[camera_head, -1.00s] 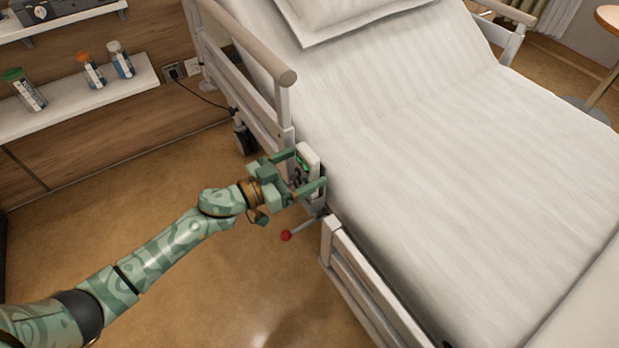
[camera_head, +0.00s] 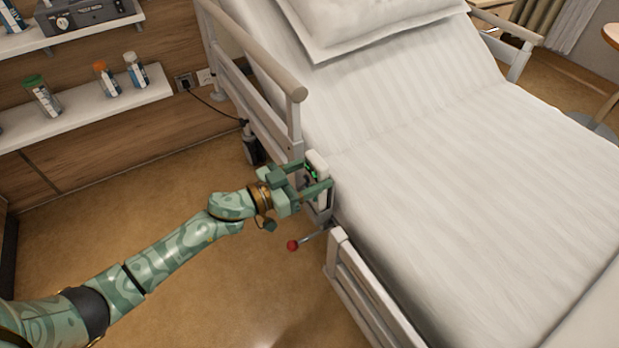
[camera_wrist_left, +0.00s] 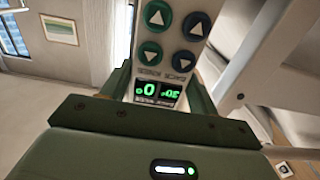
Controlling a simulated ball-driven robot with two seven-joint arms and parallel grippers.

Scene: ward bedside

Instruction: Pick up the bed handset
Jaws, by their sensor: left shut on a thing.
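The bed handset (camera_head: 318,164) is a pale, slim unit at the near side of the bed, between the two side rails. In the left wrist view the handset (camera_wrist_left: 172,50) shows arrow buttons and a small display with green digits. My left gripper (camera_head: 317,177) is shut on it, with a finger on either side. The gripper's body hides the lower part of the handset. I cannot tell whether the handset still touches its place on the bed. My right gripper is not in view.
The bed (camera_head: 440,130) fills the right side. A lever with a red knob (camera_head: 293,245) sticks out below the gripper. Side rails (camera_head: 298,93) stand above and below it. Shelves with bottles (camera_head: 107,80) are at the left. The floor between is clear.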

